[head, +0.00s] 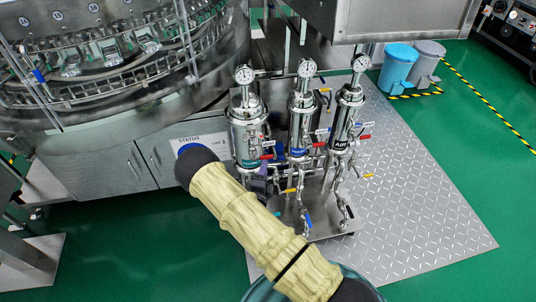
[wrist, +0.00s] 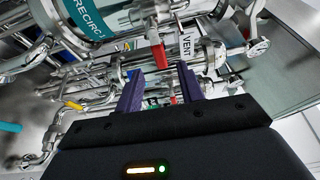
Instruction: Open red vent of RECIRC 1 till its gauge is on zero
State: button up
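The red vent handle (wrist: 158,55) is beside a VENT tag (wrist: 187,46) in the wrist view; red also shows at this housing in the head view (head: 267,144). My gripper (wrist: 160,76) is open, its two purple fingers apart, with the handle's end near the gap between their tips. I cannot tell whether they touch.
Two more housings, a blue-labelled one (head: 301,125) and AIR (head: 346,118), stand close on the right with their own gauges and red handles. Pipes and yellow and blue handles crowd below. The large rotary washer (head: 110,65) is at left. Diamond-plate floor (head: 420,205) is free at right.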

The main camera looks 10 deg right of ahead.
aim_at(267, 158)
jog(key=x, duration=0.8)
jog(key=shift+w+d+b, duration=0.1)
jog(key=shift+w+b, duration=0.2)
jog(key=shift+b, duration=0.1)
grip_shut()
